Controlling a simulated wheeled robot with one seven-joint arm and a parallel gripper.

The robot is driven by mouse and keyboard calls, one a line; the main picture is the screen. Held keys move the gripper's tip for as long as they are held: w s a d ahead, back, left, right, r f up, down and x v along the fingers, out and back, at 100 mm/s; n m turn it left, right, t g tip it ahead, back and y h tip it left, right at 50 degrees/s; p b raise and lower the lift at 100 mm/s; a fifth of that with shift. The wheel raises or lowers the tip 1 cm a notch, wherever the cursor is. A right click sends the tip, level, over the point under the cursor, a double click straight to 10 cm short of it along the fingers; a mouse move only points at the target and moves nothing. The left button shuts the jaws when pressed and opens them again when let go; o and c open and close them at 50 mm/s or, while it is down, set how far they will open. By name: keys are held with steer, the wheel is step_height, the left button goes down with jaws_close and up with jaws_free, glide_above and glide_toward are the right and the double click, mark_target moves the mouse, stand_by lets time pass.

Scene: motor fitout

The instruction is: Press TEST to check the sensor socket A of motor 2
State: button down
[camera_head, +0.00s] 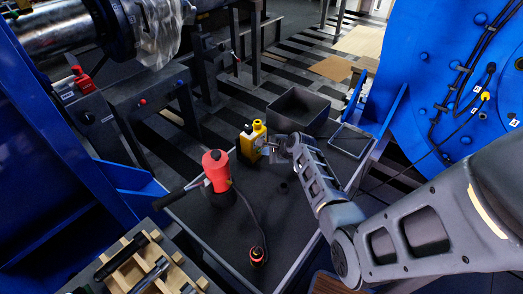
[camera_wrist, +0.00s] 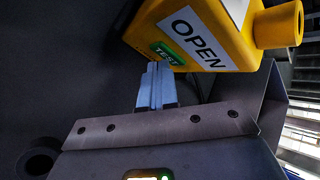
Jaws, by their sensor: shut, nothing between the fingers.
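A yellow tester (camera_head: 247,143) stands on the dark bench top. In the wrist view the yellow tester (camera_wrist: 225,20) shows a white panel reading "OPEN" and a green TEST button (camera_wrist: 167,53). My gripper (camera_head: 270,147) is at the tester's right side. In the wrist view my gripper's fingers (camera_wrist: 155,68) are shut together and empty, their tips at the lower edge of the TEST button. I cannot tell whether they touch or press it. A large blue motor housing (camera_head: 423,60) with black cables and small white tags stands at the right; the tags are too small to read.
A dark open bin (camera_head: 298,108) stands behind the tester. A red tool (camera_head: 217,172) with a black cord stands left of my gripper. A wooden rack (camera_head: 135,262) holds dark tools at the lower left. The bench front between is mostly clear.

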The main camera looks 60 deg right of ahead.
steer(key=shift+s, duration=0.15)
steer(key=shift+s+a+p, duration=0.2)
steer(key=shift+s+p, duration=0.2)
steer(key=shift+s, duration=0.3)
steer(key=shift+s, duration=0.1)
steer(key=shift+s+a+p, duration=0.3)
steer(key=shift+s+p, duration=0.1)
steer(key=shift+s, duration=0.65)
steer(key=shift+s+a+p, duration=0.25)
steer(key=shift+s+p, duration=0.1)
steer(key=shift+s, duration=0.95)
steer(key=shift+a, duration=0.1)
